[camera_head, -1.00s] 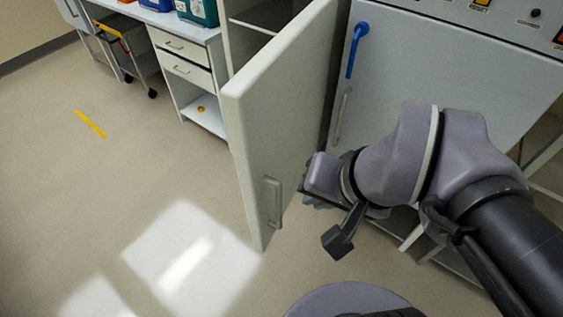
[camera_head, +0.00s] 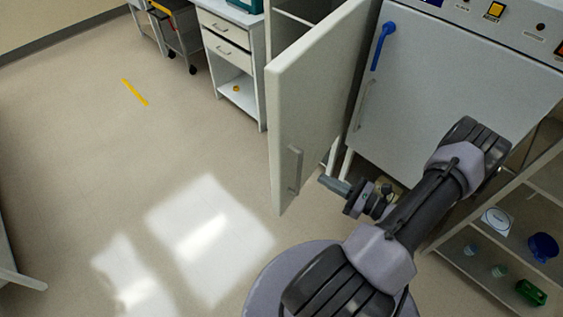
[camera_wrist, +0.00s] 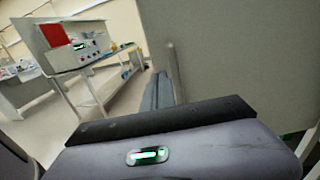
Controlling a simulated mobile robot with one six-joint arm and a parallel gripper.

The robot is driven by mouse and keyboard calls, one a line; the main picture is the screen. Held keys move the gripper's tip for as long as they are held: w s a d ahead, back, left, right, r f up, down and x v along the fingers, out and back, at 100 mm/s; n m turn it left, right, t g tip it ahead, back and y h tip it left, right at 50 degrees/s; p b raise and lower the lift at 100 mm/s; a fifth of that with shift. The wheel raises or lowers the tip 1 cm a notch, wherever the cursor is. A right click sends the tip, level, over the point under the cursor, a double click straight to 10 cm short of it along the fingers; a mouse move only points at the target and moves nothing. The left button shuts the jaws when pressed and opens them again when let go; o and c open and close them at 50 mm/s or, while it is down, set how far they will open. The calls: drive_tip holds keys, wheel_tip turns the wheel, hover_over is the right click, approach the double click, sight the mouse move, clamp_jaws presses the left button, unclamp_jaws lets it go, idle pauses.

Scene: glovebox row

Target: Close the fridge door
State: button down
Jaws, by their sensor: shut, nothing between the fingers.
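The fridge door (camera_head: 315,100) stands open in the head view, swung out toward me from the fridge (camera_head: 287,30) behind it. Its grey vertical handle (camera_head: 295,170) is low on the door face. My gripper (camera_head: 324,181) is shut and empty, just to the right of the door's lower part. I cannot tell whether it touches the door. In the wrist view the door (camera_wrist: 240,60) fills the right side as a pale panel with its handle (camera_wrist: 172,70) at the edge. My shut fingers (camera_wrist: 158,92) point along it.
A cabinet with a blue handle (camera_head: 378,45) stands right of the door. A shelf unit (camera_head: 470,240) with small items is at the right. A drawer unit (camera_head: 225,35) is left of the fridge.

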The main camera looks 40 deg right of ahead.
sight(284, 158)
drive_tip(key=b+x, duration=0.1)
drive_tip(key=x, duration=1)
drive_tip(key=shift+w+a+f+b, duration=0.1)
drive_tip(key=shift+w+b, duration=0.1)
drive_tip(key=shift+b, duration=0.2)
drive_tip(key=shift+w+a, duration=0.1)
drive_tip(key=shift+w, duration=0.25)
